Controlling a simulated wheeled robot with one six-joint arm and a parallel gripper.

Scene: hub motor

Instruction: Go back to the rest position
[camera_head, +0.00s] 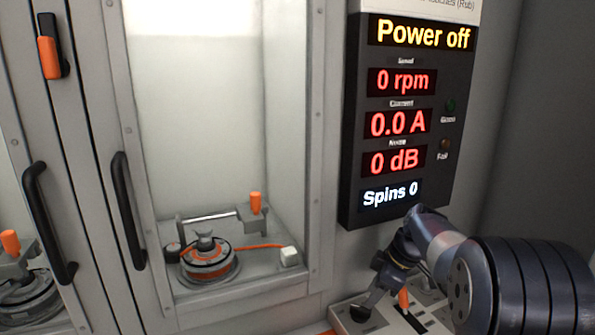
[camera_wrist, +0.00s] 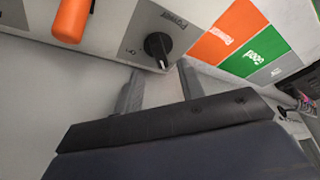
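My gripper (camera_wrist: 160,75) shows two grey fingers apart with an empty gap between them in the wrist view. A black rotary knob (camera_wrist: 157,46) on a grey panel, labelled Power, sits just beyond the fingertips, apart from them as far as I can tell. In the head view my gripper (camera_head: 378,290) is low at the right, over the control panel (camera_head: 436,318). The display (camera_head: 415,125) above reads Power off, 0 rpm, 0.0 A, 0 dB and Spins 0.
An orange lever (camera_wrist: 72,20) stands left of the knob; green and orange labelled areas (camera_wrist: 238,40) lie to its right. A hub motor (camera_head: 208,262) sits behind the cabinet window at left. Black door handles (camera_head: 128,210) stick out from the cabinet front.

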